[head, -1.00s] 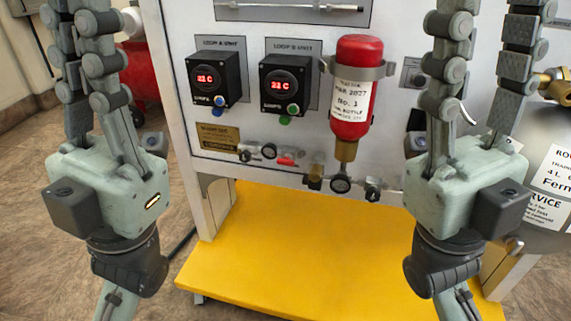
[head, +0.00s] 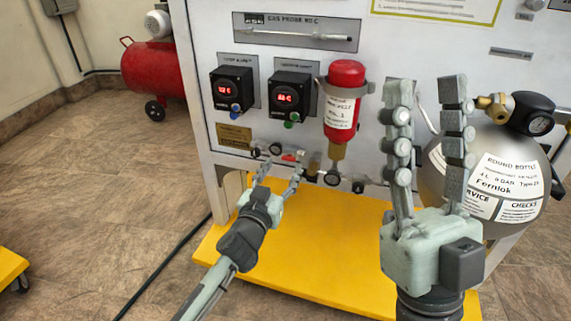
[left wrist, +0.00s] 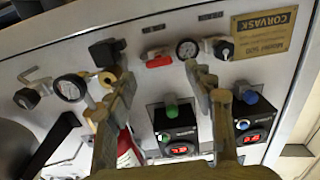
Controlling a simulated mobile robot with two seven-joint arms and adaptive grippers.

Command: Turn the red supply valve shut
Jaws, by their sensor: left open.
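The red valve handle (head: 291,157) is small and sits on the lower part of the white panel. It shows clearly in the left wrist view (left wrist: 158,61), lying lengthwise across the panel. My left gripper (head: 280,170) is open, its fingers pointing at the panel around the height of the handle. In the left wrist view, its fingertips (left wrist: 158,80) stand on either side of the handle, with a gap between them and the handle. I see no contact. My right gripper (head: 426,92) is open and empty, fingers up, in front of the panel's right part.
Gauges (left wrist: 187,49) and fittings flank the handle. Two display boxes (head: 233,90) and a red bottle (head: 345,75) are mounted above. A round steel bottle (head: 490,160) stands right. A yellow platform (head: 325,265) lies below.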

